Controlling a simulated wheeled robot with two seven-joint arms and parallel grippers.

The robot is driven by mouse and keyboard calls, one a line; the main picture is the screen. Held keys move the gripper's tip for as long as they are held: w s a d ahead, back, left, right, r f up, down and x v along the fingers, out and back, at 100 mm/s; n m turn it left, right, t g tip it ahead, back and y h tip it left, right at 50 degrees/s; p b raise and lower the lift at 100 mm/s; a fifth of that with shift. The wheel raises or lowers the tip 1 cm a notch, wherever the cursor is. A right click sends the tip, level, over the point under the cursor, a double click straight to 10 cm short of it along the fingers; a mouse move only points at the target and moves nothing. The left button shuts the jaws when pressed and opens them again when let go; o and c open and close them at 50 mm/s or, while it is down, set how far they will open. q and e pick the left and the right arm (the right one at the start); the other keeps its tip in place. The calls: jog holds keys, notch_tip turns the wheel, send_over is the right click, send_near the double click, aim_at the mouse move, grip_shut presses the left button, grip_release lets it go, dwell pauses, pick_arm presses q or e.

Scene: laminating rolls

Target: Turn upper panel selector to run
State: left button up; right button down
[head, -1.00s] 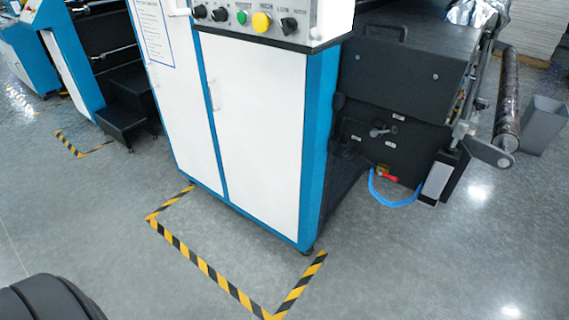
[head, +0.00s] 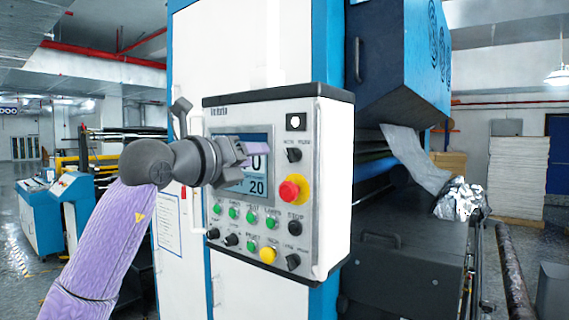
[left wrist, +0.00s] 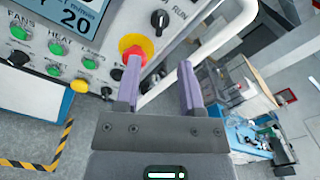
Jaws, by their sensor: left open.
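The upper selector is a small black knob (head: 294,155) near the top right of the grey control panel (head: 222,118), below a small white-and-black square. In the left wrist view the selector (left wrist: 159,20) is near the top centre, with the label RUN to its right; I cannot tell for sure which way it points. My left gripper (head: 256,150) is open and empty, in front of the panel's screen, left of the selector. In the left wrist view its two purple fingers (left wrist: 158,85) are apart, below the selector, with nothing between them. My right gripper is not in view.
A red emergency button (head: 290,191) on a yellow base sits below the selector; it also shows by the left finger (left wrist: 134,48). Green buttons (head: 250,217), black knobs and a yellow button (head: 268,255) lie lower. A white rail (left wrist: 196,52) runs along the panel's edge.

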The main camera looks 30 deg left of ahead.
aim_at(287, 153)
pick_arm(q)
jog(key=w+p, duration=0.1)
jog(key=w, duration=0.2)
jog(key=w+p, duration=0.2)
jog(key=w, duration=0.1)
jog(key=w+p, duration=0.2)
jog(key=w, duration=0.1)
jog(key=shift+w+d+r, duration=0.15)
jog(key=shift+w+d, duration=0.1)
jog(key=shift+d, duration=0.15)
jog(key=shift+w, duration=0.25)
grip_shut()
